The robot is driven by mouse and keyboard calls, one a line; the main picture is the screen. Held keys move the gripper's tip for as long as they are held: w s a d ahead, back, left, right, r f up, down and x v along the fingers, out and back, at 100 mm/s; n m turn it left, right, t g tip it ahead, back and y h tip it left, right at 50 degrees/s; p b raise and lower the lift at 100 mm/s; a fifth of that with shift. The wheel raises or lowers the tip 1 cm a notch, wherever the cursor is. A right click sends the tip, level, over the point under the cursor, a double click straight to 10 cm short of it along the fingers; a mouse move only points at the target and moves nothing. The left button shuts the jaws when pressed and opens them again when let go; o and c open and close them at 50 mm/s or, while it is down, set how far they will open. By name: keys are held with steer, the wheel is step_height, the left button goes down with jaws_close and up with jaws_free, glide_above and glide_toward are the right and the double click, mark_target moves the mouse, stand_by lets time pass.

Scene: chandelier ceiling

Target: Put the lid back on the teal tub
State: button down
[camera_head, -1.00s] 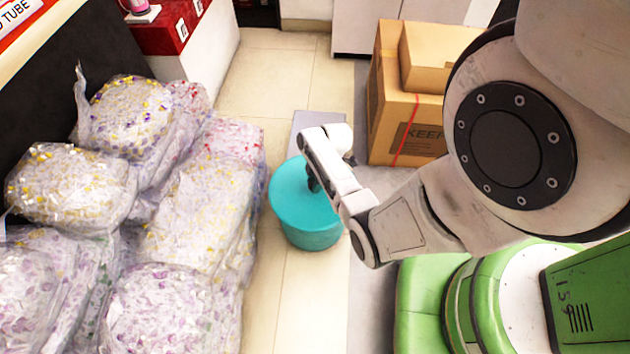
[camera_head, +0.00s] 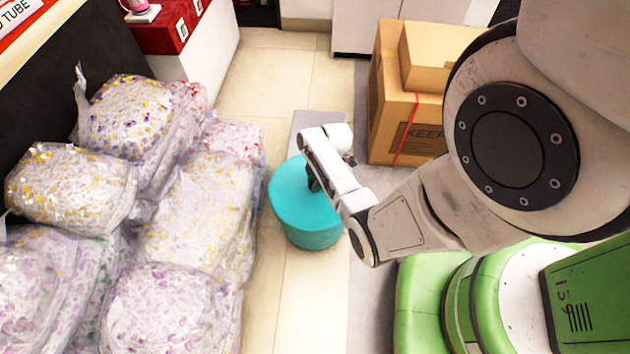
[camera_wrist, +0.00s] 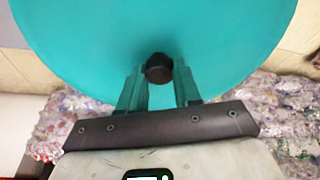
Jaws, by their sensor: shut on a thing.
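The teal tub (camera_head: 315,239) stands on the tiled floor in the middle of the head view. The round teal lid (camera_head: 290,195) covers its top. From here I cannot tell whether the lid rests fully on the rim or hangs just above it. My gripper (camera_head: 313,184) reaches down over the lid from the right. In the wrist view, its two fingers (camera_wrist: 158,84) are shut on the dark knob (camera_wrist: 158,66) at the middle of the lid (camera_wrist: 215,35). The tub is hidden below the lid in the wrist view.
Clear plastic bags full of coloured bits (camera_head: 195,215) are piled close to the left of the tub. Cardboard boxes (camera_head: 398,120) stand at the back right. A grey slab (camera_head: 318,120) lies behind the tub. Pale floor (camera_head: 312,310) is free in front of it.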

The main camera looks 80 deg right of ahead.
steer(key=shift+c, duration=1.1)
jaws_free()
steer(key=shift+r, duration=0.1)
steer(key=shift+r+p, duration=3.45)
jaws_close()
steer(key=shift+f+b, duration=2.4)
steer(key=shift+f, duration=0.4)
steer(key=shift+a+r, duration=0.1)
steer(key=shift+r, duration=0.1)
